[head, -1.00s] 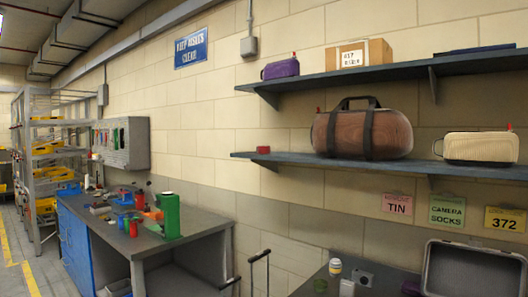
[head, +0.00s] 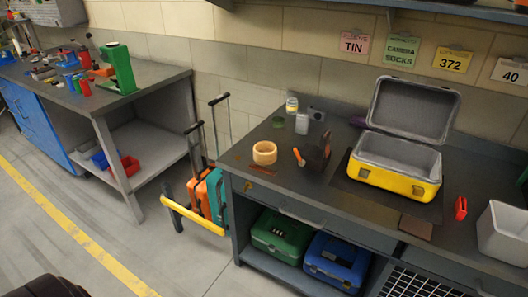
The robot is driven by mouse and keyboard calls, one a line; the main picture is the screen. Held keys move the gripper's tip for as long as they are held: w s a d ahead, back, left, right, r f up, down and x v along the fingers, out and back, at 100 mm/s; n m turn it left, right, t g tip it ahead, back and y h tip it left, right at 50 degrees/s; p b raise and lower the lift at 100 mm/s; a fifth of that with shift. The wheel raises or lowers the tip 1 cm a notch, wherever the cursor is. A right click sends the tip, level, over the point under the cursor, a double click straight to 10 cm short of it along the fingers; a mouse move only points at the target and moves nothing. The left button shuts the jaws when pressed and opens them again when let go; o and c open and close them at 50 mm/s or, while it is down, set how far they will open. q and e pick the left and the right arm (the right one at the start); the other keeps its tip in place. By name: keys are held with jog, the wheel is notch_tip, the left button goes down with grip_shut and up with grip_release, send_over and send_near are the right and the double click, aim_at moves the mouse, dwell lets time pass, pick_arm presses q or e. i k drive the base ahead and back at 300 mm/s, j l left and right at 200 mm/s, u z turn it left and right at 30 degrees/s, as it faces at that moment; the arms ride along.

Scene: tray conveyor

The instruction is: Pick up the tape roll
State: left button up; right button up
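The tape roll (head: 264,160) is a pale tan ring. It lies flat on the left part of the dark workbench (head: 240,165), near its left edge. An orange-handled tool and a dark upright holder (head: 314,153) stand just to its right, apart from it. Neither of my grippers shows in the head view.
An open yellow case (head: 395,182) stands right of the roll. Small jars and a white bottle (head: 302,124) stand behind it. A red object (head: 461,208) and a white bin (head: 503,232) are farther right. Luggage with a yellow bar (head: 195,210) stands beside the bench; open floor lies left.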

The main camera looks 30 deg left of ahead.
aim_at(265, 153)
jog(key=i+l, duration=0.3)
jog(key=i, duration=0.15)
jog(key=i+l, duration=0.3)
jog(key=i, duration=0.15)
jog(key=u, duration=0.45)
jog(key=i+l+u, duration=0.15)
jog(key=u, duration=0.3)
jog(key=l+u, duration=0.1)
jog(key=u, duration=0.35)
jog(key=l+u, duration=0.1)
jog(key=u, duration=0.35)
jog(key=i, duration=0.05)
